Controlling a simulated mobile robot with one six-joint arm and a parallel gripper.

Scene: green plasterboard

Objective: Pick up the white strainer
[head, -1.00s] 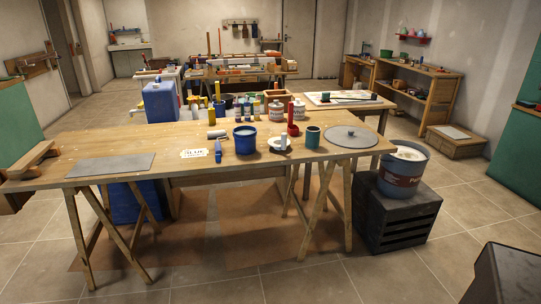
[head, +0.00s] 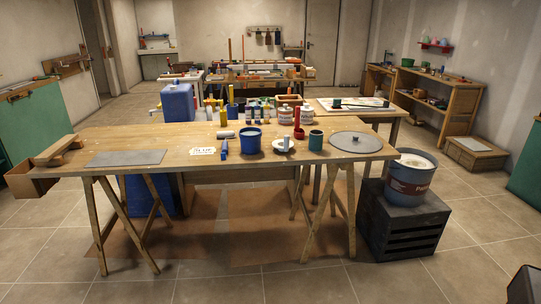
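A small white round item (head: 282,147) with an upright grey-white part lies on the wooden workbench (head: 110,143), between a blue bucket and a teal cup. It may be the white strainer, but it is too small to tell for sure.
Near the white item stand the blue bucket (head: 248,140), the teal cup (head: 316,140), a red upright tool (head: 299,125) and a round grey lid (head: 355,142). A paint bucket (head: 410,180) stands on a black crate (head: 400,225) at the right. The floor in front is clear.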

